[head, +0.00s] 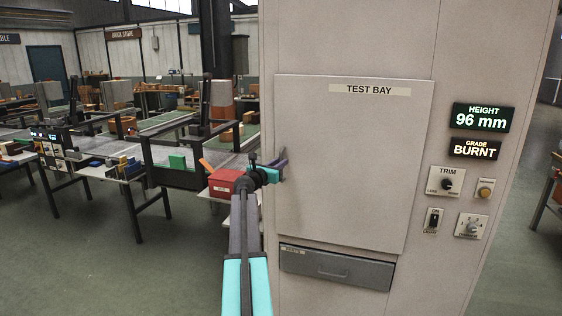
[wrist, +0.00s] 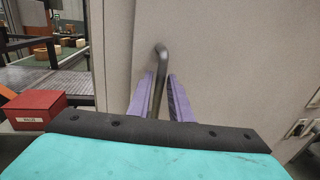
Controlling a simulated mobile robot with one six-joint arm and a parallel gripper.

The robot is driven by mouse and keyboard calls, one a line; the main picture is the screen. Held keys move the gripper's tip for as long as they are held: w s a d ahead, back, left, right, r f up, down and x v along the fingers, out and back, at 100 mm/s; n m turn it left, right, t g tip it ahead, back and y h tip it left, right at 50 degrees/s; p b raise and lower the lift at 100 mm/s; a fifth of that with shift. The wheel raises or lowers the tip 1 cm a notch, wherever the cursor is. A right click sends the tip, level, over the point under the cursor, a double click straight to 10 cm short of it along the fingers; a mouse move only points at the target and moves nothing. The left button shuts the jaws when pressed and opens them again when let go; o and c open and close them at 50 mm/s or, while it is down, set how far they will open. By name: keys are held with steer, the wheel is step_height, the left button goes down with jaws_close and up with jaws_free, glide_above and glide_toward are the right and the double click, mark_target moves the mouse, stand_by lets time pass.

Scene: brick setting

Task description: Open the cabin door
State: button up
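The cabin door is a plain beige panel (head: 355,165) labelled TEST BAY on the tall cabinet; it looks closed. My gripper (head: 280,165) is at the door's left edge in the head view. In the wrist view a dark bar handle (wrist: 161,62), bent at its top, stands out on the beige panel. My gripper's two purple fingers (wrist: 160,98) reach either side of this handle. The fingers look apart, with a narrow gap beside the bar on the right; I cannot see firm contact. The handle's lower part is hidden behind my gripper's body.
A red box (head: 225,183) sits just left of my gripper, and it shows in the wrist view (wrist: 35,108). A grey drawer (head: 337,267) is below the door. Knobs and a switch (head: 433,220) are at the right. Workbenches stand at left; the floor (head: 80,260) is clear.

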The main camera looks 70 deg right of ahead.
steer(key=shift+s+d, duration=0.1)
steer(key=shift+d, duration=0.7)
jaws_close()
steer(key=shift+a, duration=0.25)
